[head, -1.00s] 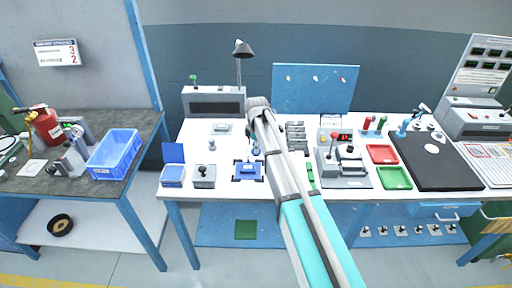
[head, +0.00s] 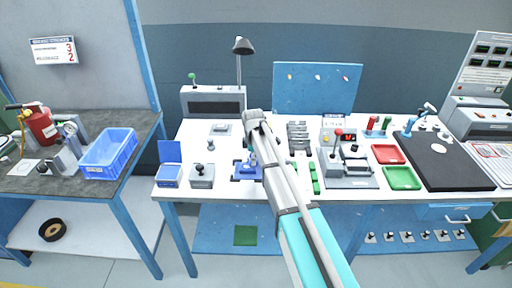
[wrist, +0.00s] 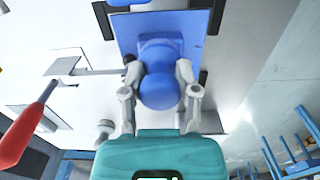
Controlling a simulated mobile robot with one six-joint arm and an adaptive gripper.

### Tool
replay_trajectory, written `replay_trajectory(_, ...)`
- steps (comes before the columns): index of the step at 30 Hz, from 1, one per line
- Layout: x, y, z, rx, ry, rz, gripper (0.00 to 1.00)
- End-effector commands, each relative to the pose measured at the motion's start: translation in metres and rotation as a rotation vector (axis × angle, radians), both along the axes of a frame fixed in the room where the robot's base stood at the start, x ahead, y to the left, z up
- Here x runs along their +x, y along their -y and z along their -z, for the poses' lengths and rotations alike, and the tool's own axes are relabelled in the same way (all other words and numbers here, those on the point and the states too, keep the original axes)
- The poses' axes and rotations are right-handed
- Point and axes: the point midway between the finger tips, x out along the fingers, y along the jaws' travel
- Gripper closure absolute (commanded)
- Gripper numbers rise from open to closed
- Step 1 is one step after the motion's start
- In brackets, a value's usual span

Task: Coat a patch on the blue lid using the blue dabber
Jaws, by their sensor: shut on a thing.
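My gripper (wrist: 159,92) is shut on the blue dabber (wrist: 160,92), whose rounded blue end shows between the two fingers in the wrist view. The flat blue lid (wrist: 192,22) lies beyond it, with dark brackets at its corners. In the head view the lid (head: 238,177) is on the white bench, and the dabber (head: 252,160) is over it, below my gripper. A blue block-like part shows between the dabber's round end and the lid. I cannot tell whether the dabber touches the lid, and no coated patch can be made out.
Left of the lid stand a grey box with a black knob (head: 202,176) and an open blue box (head: 169,182). Green blocks (head: 314,178) and a grey lever device (head: 346,168) are to the right. A lamp (head: 243,47) stands behind.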

Motion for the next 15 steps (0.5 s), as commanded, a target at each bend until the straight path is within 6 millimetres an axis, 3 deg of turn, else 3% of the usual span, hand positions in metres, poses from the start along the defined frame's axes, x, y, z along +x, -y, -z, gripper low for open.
replay_trajectory(15,0.0,-0.041,-0.001,0.0,0.0,-0.001,0.98)
